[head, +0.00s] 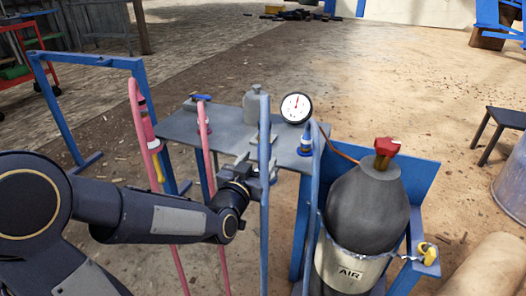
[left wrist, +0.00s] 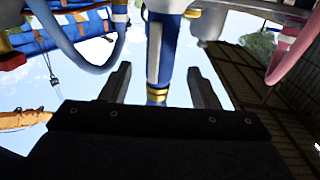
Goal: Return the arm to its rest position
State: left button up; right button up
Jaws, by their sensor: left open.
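My left arm comes in from the left in the head view, and its gripper (head: 262,166) is at the front of the small grey metal table (head: 180,127). A blue upright pipe (head: 264,125) crosses in front of the gripper area. In the left wrist view the two fingers of my left gripper (left wrist: 160,84) stand apart. A blue post with a brass ring (left wrist: 158,92) shows between or beyond them; I cannot tell whether they touch it. My right gripper is not in view.
Pink hoses (head: 146,140) rise close to my left forearm. A dark air cylinder (head: 368,205) with a red valve (head: 386,146) stands in a blue frame at right. A gauge (head: 296,108) and a grey bottle (head: 253,106) are at the table. Open ground lies behind.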

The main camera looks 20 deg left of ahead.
pick_arm(q)
jog(key=shift+s, duration=0.65)
jog(key=shift+s+d+f+g, duration=0.15)
jog(key=shift+s+g, duration=0.25)
jog(key=s+d+f+g+h, duration=0.2)
jog(key=s+g, duration=0.2)
jog(key=s, duration=0.4)
jog(key=s+d+f+n+g+h, duration=0.1)
jog(key=s+f+g, duration=0.2)
jog(key=s, duration=0.5)
jog(key=s+d+f+g+h, duration=0.2)
jog(key=s+g, duration=0.2)
jog(key=s, duration=0.4)
notch_tip(320, 180, up, 38)
jog(key=p, duration=3.8)
jog(key=shift+s+d+f+g, duration=0.15)
jog(key=shift+f+g, duration=0.1)
jog(key=shift+g, duration=0.05)
